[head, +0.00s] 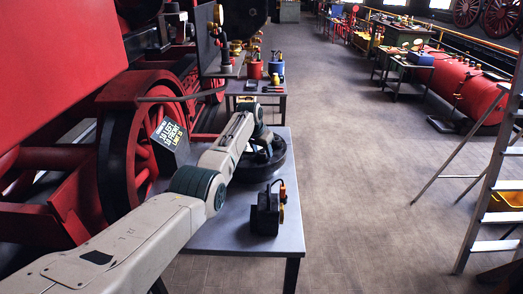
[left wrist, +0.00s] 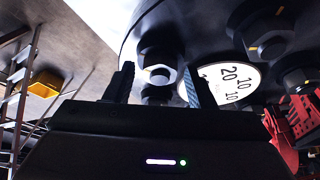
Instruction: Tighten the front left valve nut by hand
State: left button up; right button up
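A dark round valve cover (head: 272,168) lies on the grey table, partly hidden by my left arm. In the left wrist view the dark disc (left wrist: 205,25) fills the top, with several studs and nuts around a white dial marked 20 and 10 (left wrist: 232,84). A hex nut with a shiny face (left wrist: 160,74) shows between the fingertips of my left gripper (left wrist: 160,82). The fingers are apart, one on each side of it, with gaps visible. In the head view my left gripper (head: 262,145) is over the cover. I cannot tell which nut is the front left one. My right gripper is out of view.
A small dark device with a handle (head: 267,210) stands on the grey table (head: 235,235). A dark sign with LEFT and FRONT (head: 169,134) is by the red wheel (head: 130,165). A stepladder (head: 490,190) stands at right. The floor between is clear.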

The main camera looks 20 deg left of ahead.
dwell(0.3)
pick_arm(q)
jog(key=shift+s+r, duration=0.15)
jog(key=shift+r, duration=0.35)
jog(key=b+v, duration=0.1)
jog(key=v, duration=0.8)
jog(key=shift+s+r, duration=0.15)
jog(key=shift+r, duration=0.2)
jog(key=shift+a, duration=0.1)
